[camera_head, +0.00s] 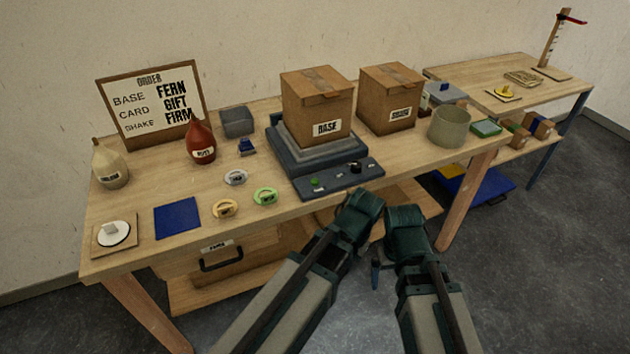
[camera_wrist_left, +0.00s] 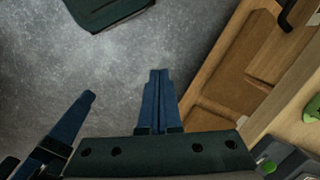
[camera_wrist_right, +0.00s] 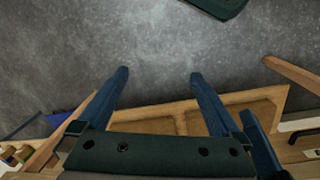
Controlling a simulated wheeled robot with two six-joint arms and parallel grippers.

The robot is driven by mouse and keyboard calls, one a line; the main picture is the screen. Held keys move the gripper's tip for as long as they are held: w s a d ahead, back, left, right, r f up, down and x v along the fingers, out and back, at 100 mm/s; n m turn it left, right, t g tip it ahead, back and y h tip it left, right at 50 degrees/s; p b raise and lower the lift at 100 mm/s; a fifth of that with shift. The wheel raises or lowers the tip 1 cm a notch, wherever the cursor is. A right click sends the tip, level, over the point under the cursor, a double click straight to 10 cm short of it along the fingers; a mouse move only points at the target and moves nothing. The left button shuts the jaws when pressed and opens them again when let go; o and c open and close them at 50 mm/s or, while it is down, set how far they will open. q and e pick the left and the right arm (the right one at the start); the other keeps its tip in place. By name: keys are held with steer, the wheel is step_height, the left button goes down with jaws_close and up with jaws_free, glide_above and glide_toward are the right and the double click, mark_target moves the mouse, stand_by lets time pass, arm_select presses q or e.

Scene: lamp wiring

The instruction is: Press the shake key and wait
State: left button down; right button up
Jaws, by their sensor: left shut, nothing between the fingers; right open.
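The dark control panel (camera_head: 340,180) lies along the front of the grey stepped machine (camera_head: 290,150). It carries a green key (camera_head: 315,182) and a black knob (camera_head: 355,167); I cannot read which is the shake key. The green key also shows in the left wrist view (camera_wrist_left: 268,167), at the lower right corner. A cardboard box labelled BASE (camera_head: 305,108) stands on the machine. My left gripper (camera_wrist_left: 158,72) is shut and empty. My right gripper (camera_wrist_right: 159,73) is open and empty. Both are low in front of the table, close together, apart from the panel.
The order board (camera_head: 125,110) stands at the back left. Another box (camera_head: 390,98) and a grey-green pot (camera_head: 449,127) stand right. The floor is clear in front.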

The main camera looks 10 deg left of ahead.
stand_by(0.3)
arm_select(q)
step_height(320, 180, up, 14)
steer(key=m+t+h+p, duration=0.5)
steer(key=m+t+p, duration=0.3)
steer(key=m+t, duration=0.15)
glide_above(312, 183)
steer(key=shift+r+n, duration=0.2)
steer(key=shift+n, duration=0.25)
arm_select(e)
step_height(312, 183, up, 8)
steer(key=s+a, duration=0.1)
steer(key=s, duration=0.1)
steer(key=shift+a, duration=0.15)
arm_select(q)
steer(key=shift+f, duration=0.1)
step_height(312, 183, down, 9)
steer(key=b, duration=0.8)
steer(key=shift+b, duration=0.4)
arm_select(e)
step_height(312, 183, down, 9)
arm_select(q)
steer(key=shift+f+b, duration=0.25)
steer(key=shift+b, duration=0.1)
arm_select(e)
steer(key=shift+f, duration=0.25)
